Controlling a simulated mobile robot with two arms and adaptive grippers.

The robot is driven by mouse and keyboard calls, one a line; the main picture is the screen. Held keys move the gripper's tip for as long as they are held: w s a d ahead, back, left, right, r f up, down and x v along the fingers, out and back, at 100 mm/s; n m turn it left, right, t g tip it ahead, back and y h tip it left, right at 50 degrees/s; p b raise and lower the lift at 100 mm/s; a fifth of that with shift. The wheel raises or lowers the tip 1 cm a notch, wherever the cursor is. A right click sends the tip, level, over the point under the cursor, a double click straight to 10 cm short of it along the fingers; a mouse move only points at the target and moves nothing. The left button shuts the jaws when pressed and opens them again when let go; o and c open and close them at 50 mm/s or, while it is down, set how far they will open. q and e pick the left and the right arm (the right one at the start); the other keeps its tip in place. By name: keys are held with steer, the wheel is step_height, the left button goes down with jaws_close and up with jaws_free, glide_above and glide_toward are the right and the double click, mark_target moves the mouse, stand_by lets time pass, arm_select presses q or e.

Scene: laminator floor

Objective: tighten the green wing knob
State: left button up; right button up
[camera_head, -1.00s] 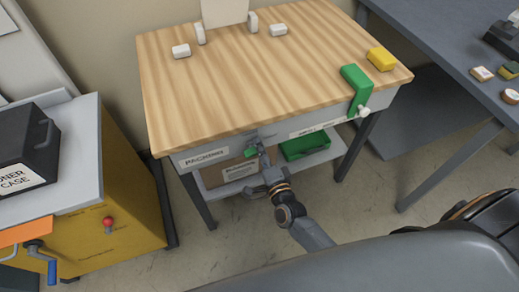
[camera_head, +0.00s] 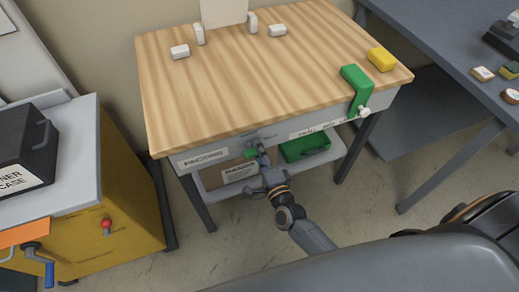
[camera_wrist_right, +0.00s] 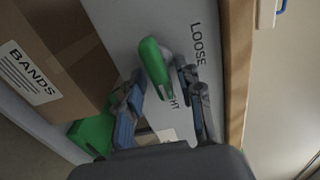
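The green wing knob (camera_head: 250,153) sits on the front apron of the wooden-topped packing bench (camera_head: 250,80). In the right wrist view the knob (camera_wrist_right: 154,62) is an elongated green wing, slightly tilted, beside the printed word LOOSE and a partly hidden word ending in HT. My right gripper (camera_head: 260,157) is at the bench front, right at the knob. In the wrist view its fingers (camera_wrist_right: 162,88) are apart, one on each side of the knob's lower part; firm contact is not visible. My left gripper is not in view.
A cardboard box (camera_wrist_right: 58,55) and a green bin (camera_head: 305,146) are on the shelf under the bench. A green clamp (camera_head: 356,80) and a yellow block (camera_head: 381,59) are at the bench's right corner. A yellow cabinet (camera_head: 120,222) stands left; a grey table is right.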

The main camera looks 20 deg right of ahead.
steer(key=s, duration=1.2)
steer(key=shift+d, duration=0.2)
